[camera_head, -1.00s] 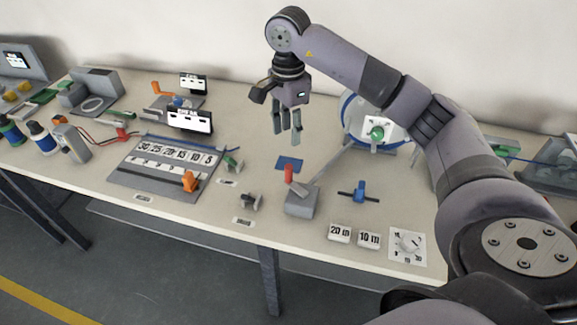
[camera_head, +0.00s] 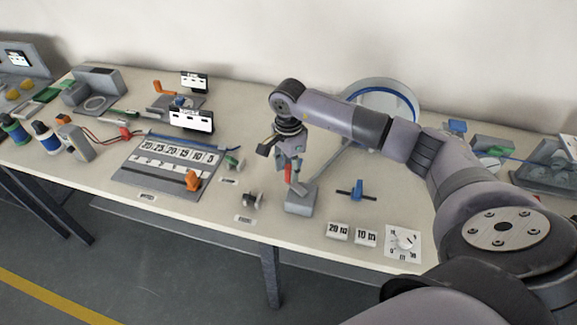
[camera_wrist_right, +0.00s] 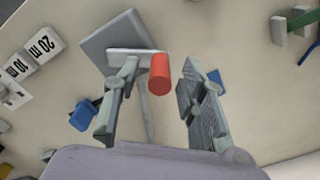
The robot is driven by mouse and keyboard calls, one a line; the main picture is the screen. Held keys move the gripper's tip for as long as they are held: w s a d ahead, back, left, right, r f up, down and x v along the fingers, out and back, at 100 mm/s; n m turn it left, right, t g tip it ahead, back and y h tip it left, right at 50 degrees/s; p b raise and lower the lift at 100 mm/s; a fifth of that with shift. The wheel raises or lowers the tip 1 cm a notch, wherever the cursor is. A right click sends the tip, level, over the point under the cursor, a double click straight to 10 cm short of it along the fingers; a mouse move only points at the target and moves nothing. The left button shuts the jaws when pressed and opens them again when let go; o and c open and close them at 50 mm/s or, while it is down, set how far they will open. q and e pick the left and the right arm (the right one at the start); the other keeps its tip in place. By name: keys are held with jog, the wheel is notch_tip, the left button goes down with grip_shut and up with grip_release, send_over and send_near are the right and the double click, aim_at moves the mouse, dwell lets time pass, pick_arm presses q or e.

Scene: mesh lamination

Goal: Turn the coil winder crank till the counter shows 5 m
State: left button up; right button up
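A red crank handle (camera_head: 288,174) stands up from a small grey box (camera_head: 300,203) at the middle of the bench. My right gripper (camera_head: 291,172) is over the box, pointing down. My left gripper is not in view.
Tiles marked 20 m (camera_head: 338,231) and 10 m (camera_head: 366,237) lie left of the dial plate. A blue clamp-like part (camera_head: 357,190) lies right of the box. A blue-rimmed wheel (camera_head: 405,92) stands behind my right arm. A grey numbered board (camera_head: 130,180) lies at left.

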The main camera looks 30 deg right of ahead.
jog(key=shift+c, duration=0.4)
grip_shut()
jog(key=shift+d+f+m+b, duration=0.15)
jog(key=shift+d+m+b, duration=0.25)
jog(key=shift+m+b, duration=0.3)
jog(key=shift+w+d+m+b, duration=0.1)
jog(key=shift+d+m+b, duration=0.2)
jog(key=shift+m, duration=0.2)
jog(key=shift+d+r+m+b, duration=0.2)
jog(key=shift+d+m+b, duration=0.2)
jog(key=shift+m, duration=0.8)
